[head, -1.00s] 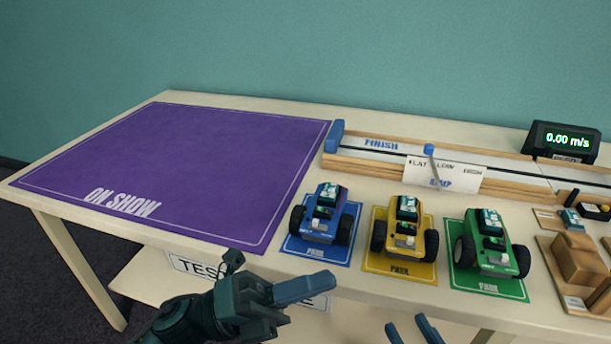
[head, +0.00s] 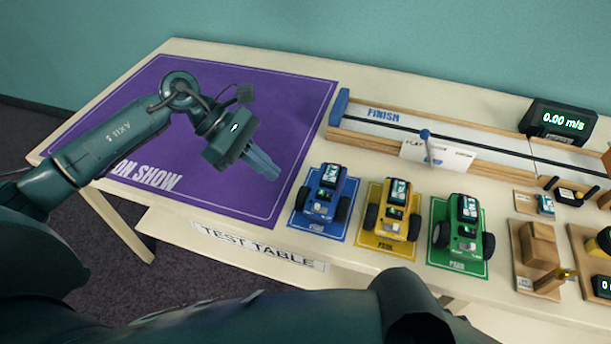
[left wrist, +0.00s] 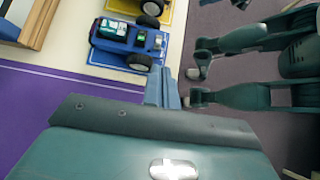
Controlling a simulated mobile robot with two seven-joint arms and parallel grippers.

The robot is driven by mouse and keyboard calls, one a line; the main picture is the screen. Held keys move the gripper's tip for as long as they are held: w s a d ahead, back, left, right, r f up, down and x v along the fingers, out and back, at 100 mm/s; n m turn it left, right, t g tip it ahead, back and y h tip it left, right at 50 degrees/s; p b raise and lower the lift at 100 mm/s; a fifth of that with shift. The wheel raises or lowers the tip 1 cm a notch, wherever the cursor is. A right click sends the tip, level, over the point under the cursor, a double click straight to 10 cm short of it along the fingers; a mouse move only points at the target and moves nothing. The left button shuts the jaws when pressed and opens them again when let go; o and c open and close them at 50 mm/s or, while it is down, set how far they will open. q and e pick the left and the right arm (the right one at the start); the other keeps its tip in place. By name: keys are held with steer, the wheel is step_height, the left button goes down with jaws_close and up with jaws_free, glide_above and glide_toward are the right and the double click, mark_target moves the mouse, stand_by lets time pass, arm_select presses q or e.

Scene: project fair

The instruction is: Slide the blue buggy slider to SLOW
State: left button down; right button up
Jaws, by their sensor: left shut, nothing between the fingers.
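The blue buggy (head: 322,196) stands on its blue park mat (head: 304,226), leftmost of three buggies. It carries a teal-and-white board and a small grey part towards the table front; its slider and any SLOW label are too small to make out. In the left wrist view the buggy (left wrist: 146,42) lies just beyond my fingertips. My left gripper (head: 272,172) is shut and empty, above the right part of the purple mat, left of the buggy and apart from it. Its blue fingers show in the left wrist view (left wrist: 163,82). My right gripper does not show clearly.
A yellow buggy (head: 392,212) and a green buggy (head: 461,231) stand close to the right. The wooden track (head: 385,130) with a blue-knobbed lever (head: 425,135) runs behind. The purple ON SHOW mat (head: 130,110) is bare. Wooden blocks (head: 538,245) stand at the right.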

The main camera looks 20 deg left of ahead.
arm_select(q)
steer(key=shift+w+a+r, duration=0.1)
steer(key=shift+w+a, duration=0.15)
steer(key=shift+a, duration=0.15)
steer(key=p, duration=0.1)
glide_toward(313, 207)
steer(key=x, duration=0.5)
steer(key=shift+d, duration=0.2)
steer(key=shift+d+f, duration=0.3)
